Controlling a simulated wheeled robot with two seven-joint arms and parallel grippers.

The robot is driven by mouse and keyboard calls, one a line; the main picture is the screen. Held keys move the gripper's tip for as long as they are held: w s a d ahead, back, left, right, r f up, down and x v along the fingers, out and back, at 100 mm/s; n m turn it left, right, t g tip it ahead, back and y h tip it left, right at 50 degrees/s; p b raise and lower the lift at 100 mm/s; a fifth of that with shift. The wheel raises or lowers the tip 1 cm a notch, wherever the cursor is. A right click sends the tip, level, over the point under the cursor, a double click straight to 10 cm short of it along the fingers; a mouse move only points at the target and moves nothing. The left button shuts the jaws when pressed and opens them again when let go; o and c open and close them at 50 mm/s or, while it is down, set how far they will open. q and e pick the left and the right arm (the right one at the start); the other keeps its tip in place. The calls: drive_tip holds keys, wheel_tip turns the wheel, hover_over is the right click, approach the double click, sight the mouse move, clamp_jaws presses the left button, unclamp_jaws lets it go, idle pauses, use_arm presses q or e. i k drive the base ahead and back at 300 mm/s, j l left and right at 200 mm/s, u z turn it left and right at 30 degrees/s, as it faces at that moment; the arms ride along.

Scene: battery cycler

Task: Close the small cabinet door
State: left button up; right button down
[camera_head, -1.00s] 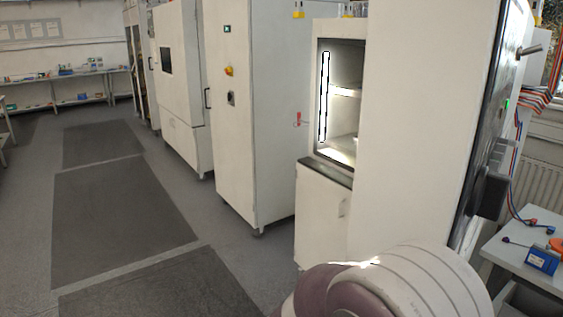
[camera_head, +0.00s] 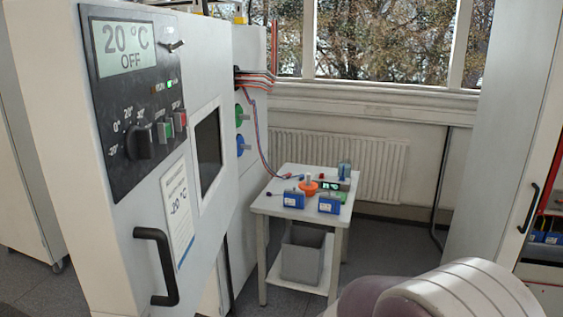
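A rounded purple and white part of my arm shows at the bottom right. Neither of my grippers is in view.
A small white table (camera_head: 258,204) with blue boxes and a grey bin (camera_head: 302,258) below stands right of the door. A radiator (camera_head: 345,160) lines the wall under the window. A tall cabinet with a black handle (camera_head: 528,208) stands at the right.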

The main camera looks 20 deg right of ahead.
sight(121, 255)
drive_tip(key=z, duration=0.3)
drive_tip(key=i+l+u, duration=0.1)
drive_tip(key=l, duration=0.3)
drive_tip(key=i+l, duration=0.1)
drive_tip(key=l, duration=0.25)
drive_tip(key=i+l+u, duration=0.15)
drive_tip(key=l, duration=0.25)
drive_tip(key=l+u, duration=0.1)
drive_tip(key=l, duration=0.3)
